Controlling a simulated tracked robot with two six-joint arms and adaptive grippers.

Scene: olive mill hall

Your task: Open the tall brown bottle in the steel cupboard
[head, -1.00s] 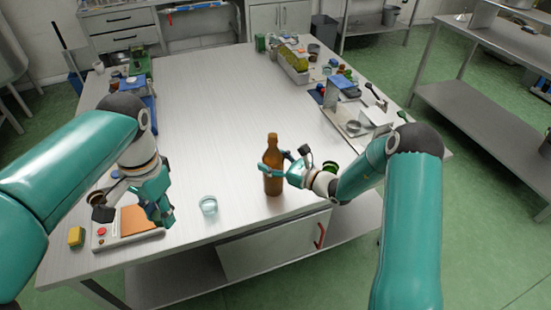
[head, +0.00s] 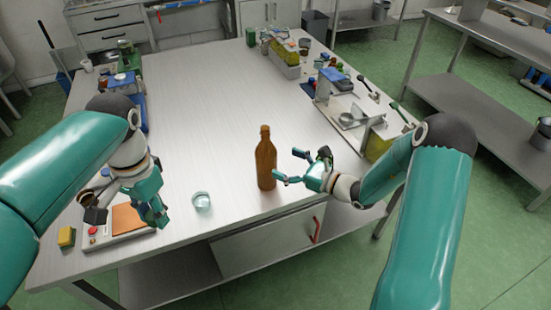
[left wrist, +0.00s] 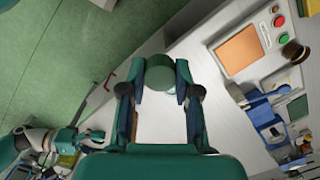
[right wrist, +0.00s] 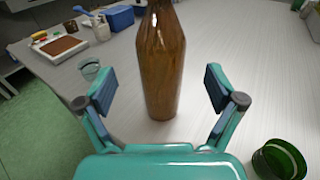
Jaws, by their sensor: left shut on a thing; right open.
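The tall brown bottle (head: 266,163) stands upright on the steel table, near its front edge. Its top shows no cap that I can make out. My right gripper (head: 289,166) is open and empty, just right of the bottle and apart from it. In the right wrist view the bottle (right wrist: 161,70) stands ahead, between the spread fingers. My left gripper (head: 155,207) is at the table's left front, shut on a round green thing (left wrist: 161,74). I cannot tell what that thing is. The cupboard front (head: 270,242) with a red handle (head: 316,230) is below the tabletop.
A clear glass (head: 201,201) stands left of the bottle. A device with an orange plate (head: 127,218) and a yellow block (head: 66,237) lie at the left front. A green ring-shaped thing (right wrist: 280,160) is near my right gripper. The table's middle is clear.

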